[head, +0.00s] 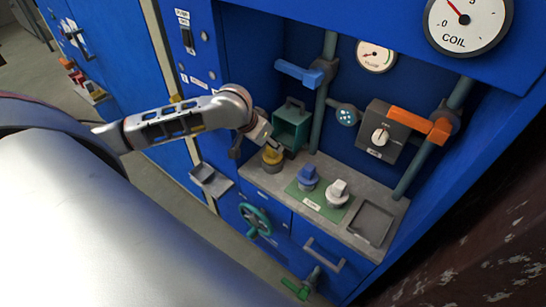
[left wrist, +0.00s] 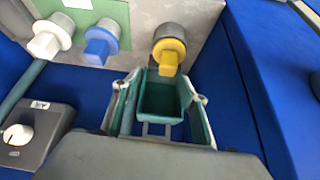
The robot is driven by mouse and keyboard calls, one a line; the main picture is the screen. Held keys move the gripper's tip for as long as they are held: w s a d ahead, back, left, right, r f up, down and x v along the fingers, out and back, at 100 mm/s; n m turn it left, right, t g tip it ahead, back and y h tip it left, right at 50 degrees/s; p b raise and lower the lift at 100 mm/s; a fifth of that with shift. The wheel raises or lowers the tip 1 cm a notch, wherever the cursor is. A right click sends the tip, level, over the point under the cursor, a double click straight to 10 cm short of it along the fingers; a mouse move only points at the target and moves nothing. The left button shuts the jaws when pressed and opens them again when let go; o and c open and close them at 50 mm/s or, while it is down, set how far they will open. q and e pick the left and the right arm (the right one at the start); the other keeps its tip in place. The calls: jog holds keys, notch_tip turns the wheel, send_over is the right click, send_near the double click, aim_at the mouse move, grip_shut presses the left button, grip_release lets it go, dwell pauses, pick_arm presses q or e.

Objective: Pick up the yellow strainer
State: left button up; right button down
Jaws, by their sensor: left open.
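The yellow strainer (head: 272,157) stands on the grey counter at its left back corner. In the left wrist view the yellow strainer (left wrist: 169,55), with a grey round part, lies just beyond the fingertips. My left gripper (head: 266,140) is right by its top in the head view, seen from the side. The left wrist view shows my left gripper (left wrist: 161,88) open, its two fingers apart with nothing held between them. Whether a finger touches the strainer cannot be told. My right gripper is not in view.
A teal open box (head: 291,127) is close behind my left gripper. A blue-topped piece (head: 308,177) and a white-topped piece (head: 338,192) stand on a green mat (head: 312,207). A grey tray (head: 371,223) is at the right. Vertical pipes and a switch box (head: 380,137) are behind.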

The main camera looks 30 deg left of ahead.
aim_at(273, 156)
pick_arm(q)
jog(key=shift+n, duration=0.4)
jog(key=x, duration=0.3)
jog(key=a+x, duration=0.1)
jog(key=x, duration=0.3)
jog(key=shift+w+a+f, duration=0.15)
jog(key=shift+w+a, duration=0.05)
jog(key=shift+w, duration=0.1)
grip_shut()
